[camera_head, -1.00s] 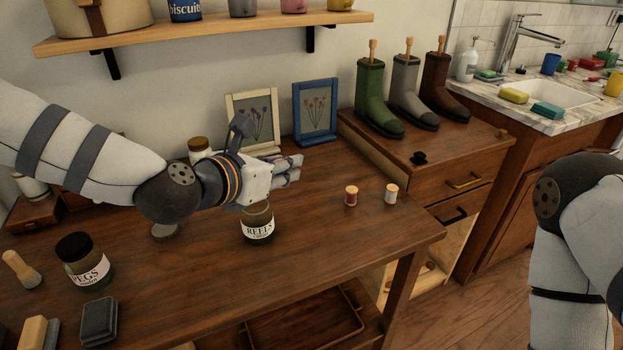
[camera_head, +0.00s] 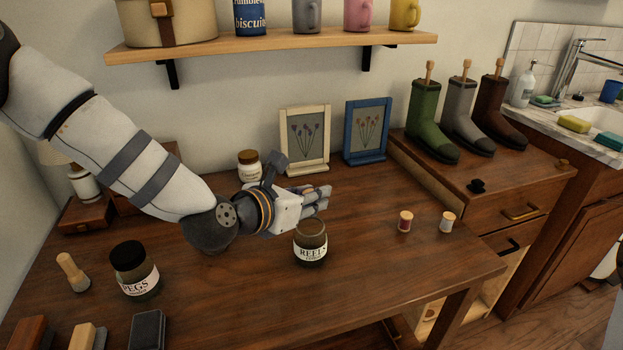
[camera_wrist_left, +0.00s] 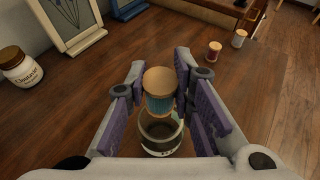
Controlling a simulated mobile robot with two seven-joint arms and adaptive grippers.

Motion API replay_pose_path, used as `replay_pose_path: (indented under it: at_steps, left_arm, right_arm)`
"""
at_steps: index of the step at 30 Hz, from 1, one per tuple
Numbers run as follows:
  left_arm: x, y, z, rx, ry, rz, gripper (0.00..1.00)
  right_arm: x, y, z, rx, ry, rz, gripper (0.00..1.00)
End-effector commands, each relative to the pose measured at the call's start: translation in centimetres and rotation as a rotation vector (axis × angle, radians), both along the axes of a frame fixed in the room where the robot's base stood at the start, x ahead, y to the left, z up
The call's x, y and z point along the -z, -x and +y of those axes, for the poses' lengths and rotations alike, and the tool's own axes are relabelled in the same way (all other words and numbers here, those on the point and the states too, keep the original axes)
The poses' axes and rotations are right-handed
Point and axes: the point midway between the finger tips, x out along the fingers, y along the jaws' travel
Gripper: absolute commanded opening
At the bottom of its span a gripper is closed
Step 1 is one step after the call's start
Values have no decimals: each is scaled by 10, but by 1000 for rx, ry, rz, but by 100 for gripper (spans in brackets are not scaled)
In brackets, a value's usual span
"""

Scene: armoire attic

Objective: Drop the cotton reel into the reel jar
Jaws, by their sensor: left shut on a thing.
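My left gripper (camera_head: 318,200) is shut on a cotton reel with blue thread and a wooden top (camera_wrist_left: 159,82). In the left wrist view the reel sits between the two fingers (camera_wrist_left: 160,93), and it is mostly hidden by the fingers in the head view. The reel jar (camera_head: 311,246), glass with a white REELS label, stands open on the wooden table. My right gripper is out of view.
A red reel (camera_head: 405,222) and a pale reel (camera_head: 446,222) stand right of the jar. A PEGS jar (camera_head: 134,270) stands left, and a lidded white-labelled jar (camera_head: 249,166) behind. Picture frames (camera_head: 305,140) stand at the back. The table's front middle is clear.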

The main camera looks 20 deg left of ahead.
Motion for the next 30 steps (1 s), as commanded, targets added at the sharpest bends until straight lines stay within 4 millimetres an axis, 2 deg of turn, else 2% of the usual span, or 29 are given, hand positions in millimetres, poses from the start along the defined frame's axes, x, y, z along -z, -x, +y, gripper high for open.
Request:
replay_pose_path:
  at_steps: [1, 3, 13, 14, 15, 17, 30]
  left_arm:
    - [15, 1, 0, 1, -1, 17, 10]
    - [18, 1, 0, 1, 0, 14, 10]
    - [17, 0, 0, 1, 1, 6, 10]
    - [17, 0, 0, 1, 1, 6, 24]
    - [17, 0, 0, 1, 1, 6, 33]
    - [17, 0, 0, 1, 1, 6, 45]
    - [17, 0, 0, 0, 0, 5, 45]
  right_arm:
    - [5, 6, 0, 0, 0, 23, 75]
    - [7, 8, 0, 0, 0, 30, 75]
    - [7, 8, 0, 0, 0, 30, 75]
    - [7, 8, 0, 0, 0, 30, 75]
    - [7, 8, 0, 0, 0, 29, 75]
    - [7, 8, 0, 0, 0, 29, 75]
    - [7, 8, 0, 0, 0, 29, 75]
